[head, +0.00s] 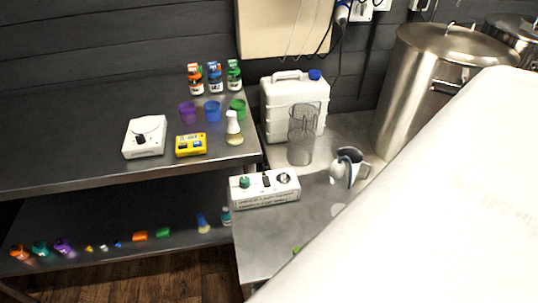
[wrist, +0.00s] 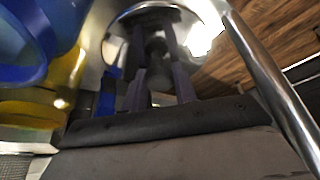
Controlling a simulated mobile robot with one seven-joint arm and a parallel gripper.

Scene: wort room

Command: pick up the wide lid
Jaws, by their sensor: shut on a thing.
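In the wrist view, the two dark fingers of my gripper (wrist: 158,50) are shut on a dark, narrow piece, apparently the knob of a lid. A shiny round metal surface (wrist: 190,18), which looks like the wide lid, lies right behind the fingertips. Only part of its rim shows. I cannot tell from this close view whether it is lifted. My gripper is out of the head view, where my white arm covers the lower right.
In the head view, a large steel pot (head: 418,95) with a lid (head: 460,42) stands at the back right, with another pot (head: 515,30) beside it. A white jug (head: 292,110), a clear cylinder (head: 300,148) and a control box (head: 264,190) stand on the steel bench (head: 300,225).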

